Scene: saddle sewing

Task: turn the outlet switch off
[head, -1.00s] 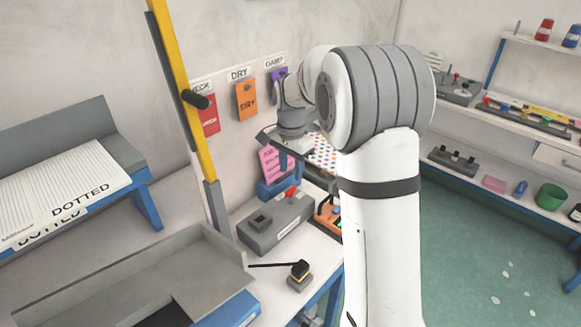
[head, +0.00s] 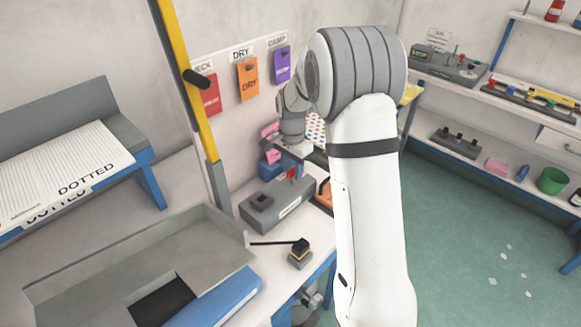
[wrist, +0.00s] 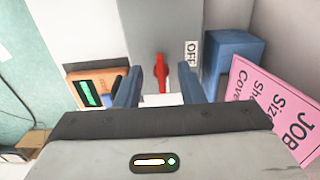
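A grey box (head: 262,211) sits on the white bench in the head view, with a red lever (head: 292,173) at its far end. In the wrist view the red lever (wrist: 161,72) stands against the grey box face (wrist: 158,28), with a white OFF label (wrist: 193,52) to its right. My gripper (wrist: 158,86) is open, its two blue fingers on either side of the lever in the picture, with visible gaps. I cannot tell whether a finger touches it. In the head view my wrist is above the box's far end and the fingers are not clear.
A blue block (wrist: 232,62) and a pink JOB card (wrist: 278,110) are close on the right in the wrist view. An orange device with a green display (wrist: 97,91) is at the left.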

